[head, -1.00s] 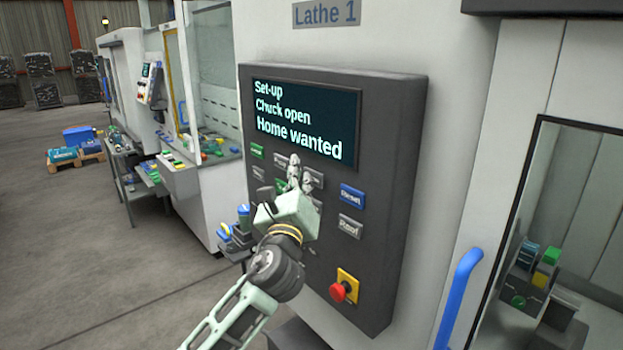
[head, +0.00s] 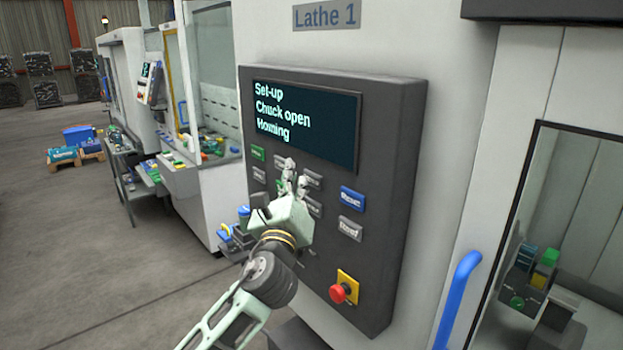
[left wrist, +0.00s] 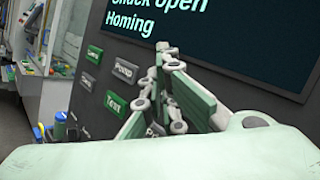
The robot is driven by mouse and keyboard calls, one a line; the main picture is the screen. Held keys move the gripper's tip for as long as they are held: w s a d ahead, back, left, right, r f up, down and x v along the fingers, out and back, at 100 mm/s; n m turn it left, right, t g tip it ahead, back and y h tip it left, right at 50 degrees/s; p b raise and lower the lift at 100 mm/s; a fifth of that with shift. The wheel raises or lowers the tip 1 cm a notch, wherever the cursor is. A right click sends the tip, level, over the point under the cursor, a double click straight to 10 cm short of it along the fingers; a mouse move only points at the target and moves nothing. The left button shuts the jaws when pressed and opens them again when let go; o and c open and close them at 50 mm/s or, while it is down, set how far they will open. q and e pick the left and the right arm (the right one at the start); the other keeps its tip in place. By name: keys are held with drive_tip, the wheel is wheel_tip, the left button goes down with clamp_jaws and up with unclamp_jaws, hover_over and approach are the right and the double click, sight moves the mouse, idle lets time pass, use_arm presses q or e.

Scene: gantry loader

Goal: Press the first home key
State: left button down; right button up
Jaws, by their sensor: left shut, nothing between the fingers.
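The Lathe 1 control panel (head: 385,150) is a dark box on the white machine. Its screen (head: 335,115) reads "Set-up", "Chuck open", "Homing". Below are rows of grey and green keys, a blue Reset key (head: 352,197) and a grey key (head: 350,228) under it. My left gripper (head: 288,168) is shut and empty, its fingers at the keys just below the screen; it hides some of them. I cannot tell whether the fingertips touch a key. In the left wrist view, a green key (left wrist: 115,104) and a grey key (left wrist: 125,69) show beside the fingers. My right gripper is not in view.
A red emergency-stop button (head: 338,292) on a yellow plate sits low on the panel. A blue door handle (head: 458,298) stands out at the right. Other machines, a side table and a pallet with a blue crate (head: 79,135) are at the left. Open floor lies there.

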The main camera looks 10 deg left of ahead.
use_arm(q)
drive_tip(key=s+a+p, duration=0.1)
drive_tip(key=s, duration=0.1)
drive_tip(key=s+a+p, duration=0.1)
drive_tip(key=s+a, duration=0.1)
idle(0.6)
idle(0.4)
